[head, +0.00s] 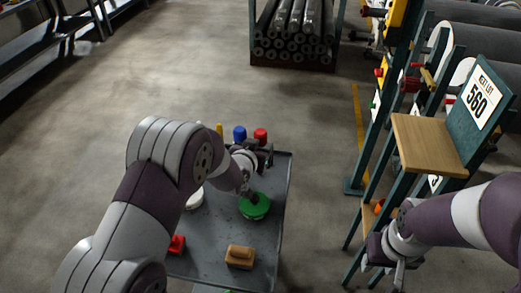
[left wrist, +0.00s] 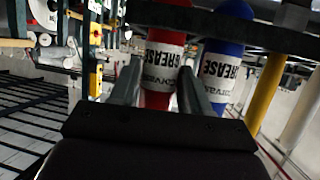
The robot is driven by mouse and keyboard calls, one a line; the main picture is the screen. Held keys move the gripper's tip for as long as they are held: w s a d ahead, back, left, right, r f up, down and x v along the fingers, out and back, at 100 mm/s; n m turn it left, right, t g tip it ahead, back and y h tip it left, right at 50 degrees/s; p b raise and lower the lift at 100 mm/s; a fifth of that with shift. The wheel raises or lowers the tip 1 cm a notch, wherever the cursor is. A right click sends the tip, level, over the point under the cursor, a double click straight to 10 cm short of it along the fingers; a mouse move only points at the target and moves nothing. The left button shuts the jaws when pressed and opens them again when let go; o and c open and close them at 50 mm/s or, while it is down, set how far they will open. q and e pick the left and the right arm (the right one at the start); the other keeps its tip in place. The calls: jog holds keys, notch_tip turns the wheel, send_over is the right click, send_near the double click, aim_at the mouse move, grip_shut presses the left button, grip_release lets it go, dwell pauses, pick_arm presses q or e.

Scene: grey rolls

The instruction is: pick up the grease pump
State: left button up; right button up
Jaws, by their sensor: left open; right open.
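Red (head: 260,134) and blue (head: 239,132) cylinders stand at the far edge of the grey cart (head: 210,265). In the left wrist view, the red one (left wrist: 158,70) and the blue one (left wrist: 221,70) carry white labels reading GREASE; I cannot tell which is the grease pump. My left gripper (head: 258,149) is open at the cart's far end. Its fingers (left wrist: 158,85) appear on either side of the red cylinder; contact cannot be made out. My right gripper (head: 388,262) is right of the cart, low by the teal rack, its jaws open and empty.
On the cart are a green round thing (head: 255,206), a wooden block (head: 240,256), a red part (head: 177,244) and a white round thing (head: 194,200). A yellow cylinder (head: 219,129) stands left of the blue one. A teal rack (head: 372,130) with a wooden shelf (head: 428,145) is at right.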

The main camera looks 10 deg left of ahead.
pick_arm(q)
jog(key=shift+r, duration=0.1)
jog(key=c, duration=0.7)
